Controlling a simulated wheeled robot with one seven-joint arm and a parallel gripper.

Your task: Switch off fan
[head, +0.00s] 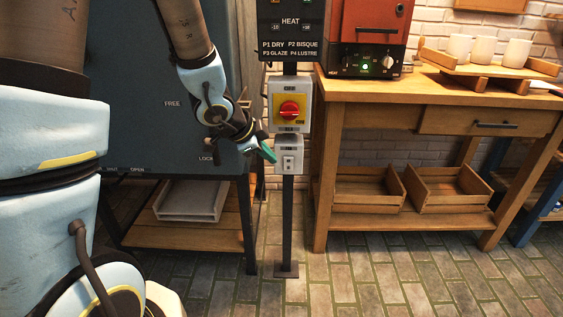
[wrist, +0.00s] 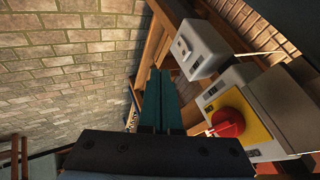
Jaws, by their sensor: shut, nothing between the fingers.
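A small light grey switch box (head: 289,157) with a small switch on its face is mounted on a dark post. Its label is too small to read surely; I take it for the fan switch. It also shows in the wrist view (wrist: 199,49), up and to the right of my fingertips. My gripper (head: 270,157) has teal fingers, shut together and empty. In the head view the fingertips are just left of the box; I cannot tell whether they touch it. In the wrist view the closed fingers (wrist: 162,72) appear apart from the switch.
A red rotary switch (head: 290,110) on a yellow plate sits directly above the small box. A HEAT panel (head: 291,30) is above that. A large dark kiln-like cabinet (head: 150,90) stands behind my arm. A wooden workbench (head: 390,115) is to the right.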

